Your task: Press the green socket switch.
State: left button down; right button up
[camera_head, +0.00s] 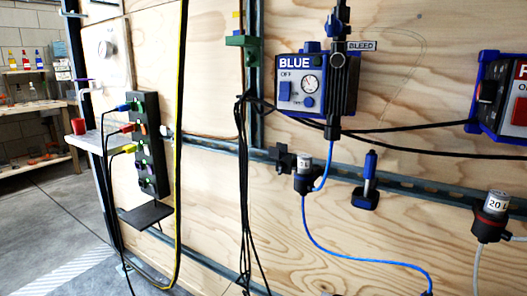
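A black upright socket strip (151,146) is fixed to the plywood wall at the left. It carries several sockets with small coloured switches, some of them greenish. They are too small for me to tell which is on or off. A blue plug (123,107), a red plug (127,128) and a yellow plug (129,149) stick out from its left side, with dark cables hanging down. Neither of my grippers shows in the head view, and nothing is touching the strip.
A small dark shelf (146,215) juts out below the strip. A yellow cable (178,130) runs down just right of it. A blue control box (301,82) hangs at centre, and a red-fronted one (505,97) at the right edge. Open floor (50,225) lies at lower left.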

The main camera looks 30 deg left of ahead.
aim_at(140, 104)
jog(key=u, duration=1.75)
jog(key=i+j+z, duration=0.55)
jog(key=i+j, duration=0.25)
jog(key=i+j+z, duration=0.25)
jog(key=i+j, duration=0.2)
jog(key=i+j+z, duration=0.3)
jog(key=j, duration=0.4)
